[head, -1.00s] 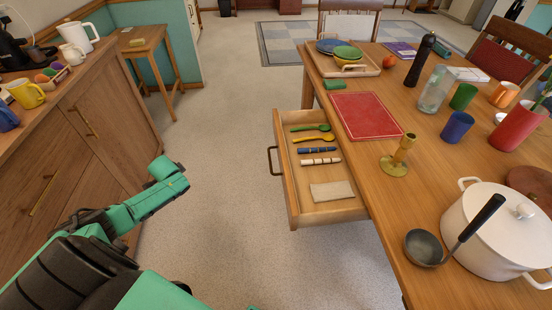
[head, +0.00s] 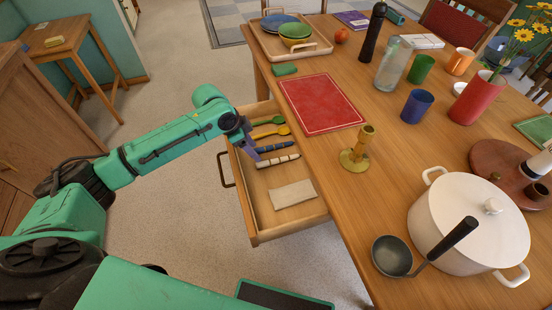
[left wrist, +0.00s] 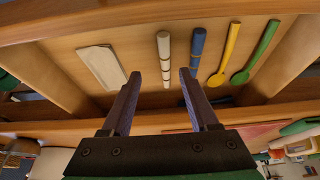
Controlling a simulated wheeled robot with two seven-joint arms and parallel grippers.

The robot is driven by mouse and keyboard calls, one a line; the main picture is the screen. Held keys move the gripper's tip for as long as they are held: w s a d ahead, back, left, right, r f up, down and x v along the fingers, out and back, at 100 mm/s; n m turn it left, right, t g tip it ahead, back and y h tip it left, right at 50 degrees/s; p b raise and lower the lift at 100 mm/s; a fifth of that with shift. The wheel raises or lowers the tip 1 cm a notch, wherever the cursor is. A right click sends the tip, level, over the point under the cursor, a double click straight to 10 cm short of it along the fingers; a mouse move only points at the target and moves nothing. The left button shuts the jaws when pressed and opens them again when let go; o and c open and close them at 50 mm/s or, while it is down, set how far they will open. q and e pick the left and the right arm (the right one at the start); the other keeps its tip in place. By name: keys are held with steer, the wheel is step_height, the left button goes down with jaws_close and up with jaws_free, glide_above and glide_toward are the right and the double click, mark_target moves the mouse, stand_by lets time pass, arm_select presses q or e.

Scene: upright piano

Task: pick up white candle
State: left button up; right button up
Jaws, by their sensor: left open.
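The white candle (head: 278,160), a pale stick with dark bands, lies in the open drawer (head: 262,228) of the table. It also shows in the left wrist view (left wrist: 165,58), lined up between the two fingers. My left gripper (head: 251,155) is over the drawer's left side, beside the candle's left end. It is open and empty, its purple fingers apart in the left wrist view (left wrist: 159,78); I cannot tell the remaining gap to the candle. My right gripper is not in view.
A blue banded stick (head: 275,147) lies close beside the candle. A yellow spoon (head: 274,133), a green spoon (head: 270,121) and a beige cloth (head: 292,194) share the drawer. The tabletop above holds a brass candlestick (head: 358,150) and a white pot (head: 470,220).

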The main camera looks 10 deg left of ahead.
mark_target(268, 162)
arm_select(q)
steer(key=x, duration=0.4)
steer(key=shift+w, duration=0.25)
steer(key=x, duration=0.5)
steer(key=shift+w+f+b, duration=0.1)
steer(key=shift+w+b, duration=0.1)
steer(key=shift+b, duration=0.1)
steer(key=shift+w+d+f, duration=0.1)
steer(key=shift+f, duration=0.05)
jaws_close()
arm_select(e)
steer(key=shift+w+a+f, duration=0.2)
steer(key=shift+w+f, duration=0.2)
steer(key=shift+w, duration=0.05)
